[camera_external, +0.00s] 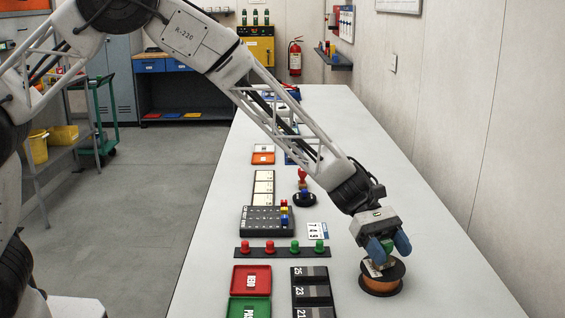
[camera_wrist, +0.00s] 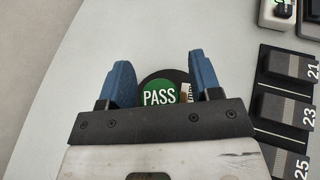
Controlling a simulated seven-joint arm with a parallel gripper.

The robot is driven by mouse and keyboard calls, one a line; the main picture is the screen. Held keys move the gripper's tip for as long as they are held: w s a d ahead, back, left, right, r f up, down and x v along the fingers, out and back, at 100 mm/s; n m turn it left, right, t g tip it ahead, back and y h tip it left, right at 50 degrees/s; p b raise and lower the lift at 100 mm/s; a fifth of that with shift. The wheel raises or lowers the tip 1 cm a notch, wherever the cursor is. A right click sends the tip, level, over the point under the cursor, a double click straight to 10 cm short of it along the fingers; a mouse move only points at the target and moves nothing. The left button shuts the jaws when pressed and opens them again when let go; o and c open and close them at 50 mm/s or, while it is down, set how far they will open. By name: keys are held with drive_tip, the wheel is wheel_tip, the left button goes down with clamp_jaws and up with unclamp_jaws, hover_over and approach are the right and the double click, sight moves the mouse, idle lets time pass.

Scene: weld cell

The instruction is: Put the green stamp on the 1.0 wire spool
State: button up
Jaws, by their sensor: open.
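The 1.0 wire spool (camera_external: 381,284), with black flanges and orange wire, stands on the bench at the front right. Its dark rim (camera_wrist: 164,73) and a pale tag with partly hidden print show in the wrist view. The green stamp (camera_external: 388,246) is upright over the spool's top, between my blue fingers. Its round green top reading PASS (camera_wrist: 159,93) shows in the wrist view. My gripper (camera_external: 387,251) points down with its fingers apart on either side of the stamp. The stamp's foot is mostly hidden, so I cannot tell exactly how it meets the spool.
A red tray (camera_external: 251,280) and a green tray (camera_external: 249,308) lie left of a black numbered rack (camera_external: 312,289). A dark strip with red and green knobs (camera_external: 282,249) lies behind them. A red stamp (camera_external: 302,178) stands farther back. The bench right of the spool is clear.

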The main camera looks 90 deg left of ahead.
drive_tip(key=shift+r, duration=0.15)
drive_tip(key=v, duration=1.2)
drive_tip(key=shift+r, duration=0.15)
idle(0.6)
drive_tip(key=s+d+r+m+g+y, duration=0.25)
drive_tip(key=s+d+r+m, duration=0.3)
drive_tip(key=s+d, duration=0.4)
drive_tip(key=s+d+r+m+g+y, duration=0.25)
drive_tip(key=s+d+r+m, duration=0.35)
drive_tip(key=s, duration=0.7)
drive_tip(key=s+d+m+t+y, duration=0.1)
drive_tip(key=s+m+y, duration=0.2)
drive_tip(key=s, duration=1.1)
drive_tip(key=s+d+r+m+t+y, duration=0.1)
drive_tip(key=s+m+y, duration=0.3)
drive_tip(key=s+m, duration=0.4)
drive_tip(key=shift+s+d+r+y, duration=0.25)
drive_tip(key=shift+s+d+y, duration=0.1)
drive_tip(key=shift+s, duration=2.75)
